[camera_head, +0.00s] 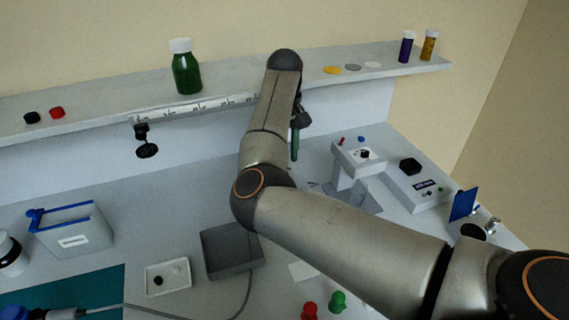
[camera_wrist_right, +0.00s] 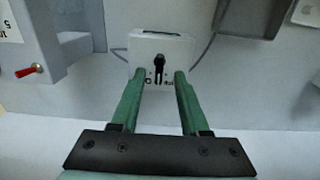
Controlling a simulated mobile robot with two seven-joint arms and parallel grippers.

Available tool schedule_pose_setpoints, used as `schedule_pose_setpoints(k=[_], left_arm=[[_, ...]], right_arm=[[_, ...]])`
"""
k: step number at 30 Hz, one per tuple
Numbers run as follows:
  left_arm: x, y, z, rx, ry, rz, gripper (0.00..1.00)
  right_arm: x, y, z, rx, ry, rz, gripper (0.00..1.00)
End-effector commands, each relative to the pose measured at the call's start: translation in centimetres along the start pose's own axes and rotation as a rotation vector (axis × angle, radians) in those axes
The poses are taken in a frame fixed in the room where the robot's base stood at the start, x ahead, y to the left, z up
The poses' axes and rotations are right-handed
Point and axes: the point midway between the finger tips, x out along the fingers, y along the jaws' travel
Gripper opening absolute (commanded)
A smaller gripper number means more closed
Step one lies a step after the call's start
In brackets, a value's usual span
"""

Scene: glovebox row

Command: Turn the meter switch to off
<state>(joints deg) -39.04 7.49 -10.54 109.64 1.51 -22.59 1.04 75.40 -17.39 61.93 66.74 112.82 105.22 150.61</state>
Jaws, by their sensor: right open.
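In the right wrist view, a white meter box (camera_wrist_right: 145,46) with a dark strip on its top edge faces the camera. Its black switch lever (camera_wrist_right: 158,62) stands roughly upright in the picture, with small dark marks around it that are too small to read. My right gripper (camera_wrist_right: 159,73) is open and empty, its two green fingers pointing at the meter, one on each side of the switch in the picture. I cannot tell whether they touch the meter. In the head view a green finger (camera_head: 295,145) shows below the wrist; I cannot make out the meter there, and my arm covers much of the middle.
A white device (camera_head: 358,156) with a black knob stands at right. A red toggle (camera_wrist_right: 29,70) shows left of the gripper. The shelf (camera_head: 100,103) holds a green bottle (camera_head: 186,74).

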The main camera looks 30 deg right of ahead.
Motion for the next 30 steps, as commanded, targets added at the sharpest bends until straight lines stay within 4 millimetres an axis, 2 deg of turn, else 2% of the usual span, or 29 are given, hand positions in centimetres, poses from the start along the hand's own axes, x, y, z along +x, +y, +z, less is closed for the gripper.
schedule_pose_setpoints(k=[3,7,12,19,30], left_arm=[[-0.3,0.0,-0.3,0.000,0.000,0.000,1.00],[-0.4,0.0,-0.5,0.000,0.000,0.000,1.00],[-0.5,0.0,-0.5,0.000,0.001,0.000,1.00],[-0.4,0.0,-0.6,0.001,0.001,0.000,1.00],[-0.4,0.0,-0.7,0.001,0.003,0.000,1.00]], right_arm=[[2.0,0.0,0.1,0.001,-0.003,0.001,0.45],[3.4,0.1,0.0,0.001,-0.001,0.001,0.45],[4.2,0.1,0.0,0.001,-0.001,0.001,0.45],[4.2,0.0,0.0,0.001,0.000,0.000,0.45],[4.1,0.0,0.0,0.001,0.000,0.000,0.03]])
